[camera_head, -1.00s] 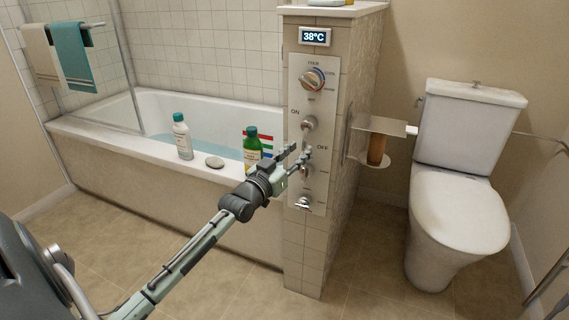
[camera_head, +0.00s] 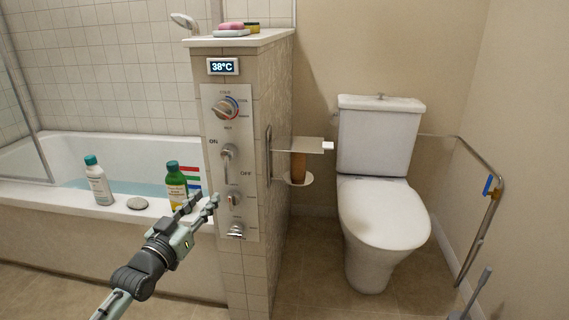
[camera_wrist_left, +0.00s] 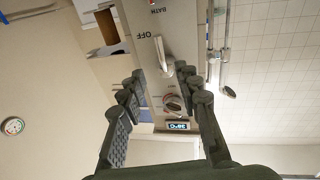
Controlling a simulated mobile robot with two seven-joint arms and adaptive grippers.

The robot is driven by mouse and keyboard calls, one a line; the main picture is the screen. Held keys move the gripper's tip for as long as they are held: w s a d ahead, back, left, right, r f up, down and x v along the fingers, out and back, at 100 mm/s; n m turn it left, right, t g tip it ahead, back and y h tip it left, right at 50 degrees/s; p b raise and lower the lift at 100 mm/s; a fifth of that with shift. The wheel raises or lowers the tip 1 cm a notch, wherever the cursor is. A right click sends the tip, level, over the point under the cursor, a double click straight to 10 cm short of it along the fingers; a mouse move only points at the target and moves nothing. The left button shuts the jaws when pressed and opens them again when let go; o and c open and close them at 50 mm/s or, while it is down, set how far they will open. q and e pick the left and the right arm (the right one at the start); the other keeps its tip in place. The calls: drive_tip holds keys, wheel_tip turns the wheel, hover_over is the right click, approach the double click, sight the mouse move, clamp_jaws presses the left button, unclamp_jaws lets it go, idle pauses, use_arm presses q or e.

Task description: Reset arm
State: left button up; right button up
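My left gripper (camera_head: 207,203) is in front of the tiled pillar, at the lower left edge of the control panel (camera_head: 213,122). Its fingers are spread and nothing is between them. In the left wrist view, the open fingers (camera_wrist_left: 158,88) frame the panel, with a lever (camera_wrist_left: 164,54), a round dial (camera_wrist_left: 173,104) and the 38°C display (camera_wrist_left: 177,126) between or beyond them. In the head view, the ON/OFF lever (camera_head: 228,158) hangs downward on the panel. I cannot tell from these views how far the fingertips are from the panel. My right gripper is not in view.
A shelf holder (camera_head: 300,146) sticks out right of the pillar. The toilet (camera_head: 383,215) and a grab rail (camera_head: 488,225) are farther right.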

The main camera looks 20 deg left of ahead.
use_arm(q)
drive_tip(key=s+d+f+m+g, duration=0.1)
drive_tip(key=s+d+f+g, duration=0.25)
drive_tip(key=f, duration=0.65)
drive_tip(key=s+d+f+g, duration=0.3)
drive_tip(key=f+g, duration=0.1)
drive_tip(key=f, duration=0.6)
drive_tip(key=s+d+f+g, duration=0.3)
drive_tip(key=s+f+g, duration=0.1)
drive_tip(key=s+f, duration=0.4)
drive_tip(key=s+d+f+m+g, duration=0.1)
drive_tip(key=s+d+f+g, duration=0.3)
drive_tip(key=s+f, duration=0.4)
drive_tip(key=s, duration=0.3)
drive_tip(key=shift+s+d+f+y, duration=0.2)
drive_tip(key=shift+d+f+y, duration=0.1)
drive_tip(key=shift+f, duration=0.1)
drive_tip(key=shift+g, duration=0.25)
